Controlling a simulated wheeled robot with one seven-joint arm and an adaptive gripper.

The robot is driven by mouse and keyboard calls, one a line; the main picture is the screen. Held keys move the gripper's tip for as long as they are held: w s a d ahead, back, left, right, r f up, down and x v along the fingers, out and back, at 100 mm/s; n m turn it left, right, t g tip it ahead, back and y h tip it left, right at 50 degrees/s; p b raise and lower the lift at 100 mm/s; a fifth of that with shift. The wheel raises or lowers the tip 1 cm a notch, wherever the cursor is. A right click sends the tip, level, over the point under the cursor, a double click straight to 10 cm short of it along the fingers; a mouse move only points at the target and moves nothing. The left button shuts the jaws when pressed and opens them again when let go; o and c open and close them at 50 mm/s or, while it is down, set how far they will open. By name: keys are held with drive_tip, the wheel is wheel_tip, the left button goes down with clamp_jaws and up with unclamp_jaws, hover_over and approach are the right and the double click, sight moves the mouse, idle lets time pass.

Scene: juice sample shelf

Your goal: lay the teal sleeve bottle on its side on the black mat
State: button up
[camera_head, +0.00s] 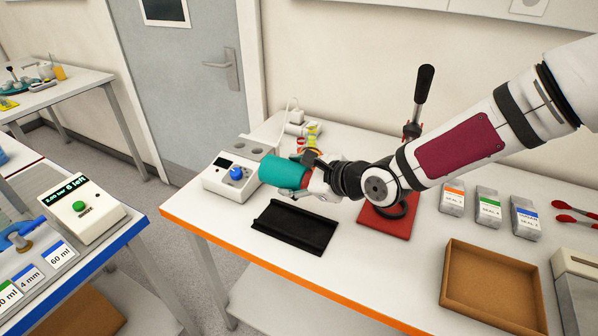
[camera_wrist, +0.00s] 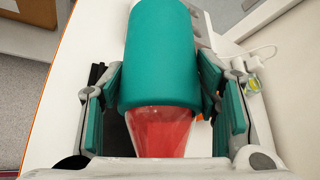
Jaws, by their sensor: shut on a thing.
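The teal sleeve bottle (camera_head: 283,172) is held in the air, lying roughly sideways with its teal end to the left in the head view. In the wrist view the bottle (camera_wrist: 160,55) shows its teal sleeve and a red, narrowing part close to my gripper. My gripper (camera_head: 312,178) is shut on the bottle; its finger pads (camera_wrist: 165,95) stand on both sides of it. The black mat (camera_head: 296,228) is a shallow dark tray-like piece on the white table, below and slightly right of the bottle. Nothing lies on the mat.
A white device with a blue knob (camera_head: 236,174) stands left of the bottle. A red-based press (camera_head: 388,218) stands right of the mat, partly behind my arm. A brown tray (camera_head: 490,285) and several labelled packs (camera_head: 488,207) are further right. Bare table lies around the mat's front.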

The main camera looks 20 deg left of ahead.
drive_tip(key=shift+w+f+b, duration=0.1)
drive_tip(key=shift+f+b, duration=2.9)
drive_tip(key=shift+f, duration=0.45)
drive_tip(key=shift+f+b, duration=1.3)
drive_tip(key=shift+f, duration=1.4)
drive_tip(key=o, duration=1.8)
drive_tip(key=shift+f, duration=0.1)
drive_tip(key=shift+s, duration=0.2)
drive_tip(key=shift+d, duration=0.15)
drive_tip(key=shift+d+r, duration=0.2)
drive_tip(key=shift+d, duration=0.1)
drive_tip(key=v, duration=1.1)
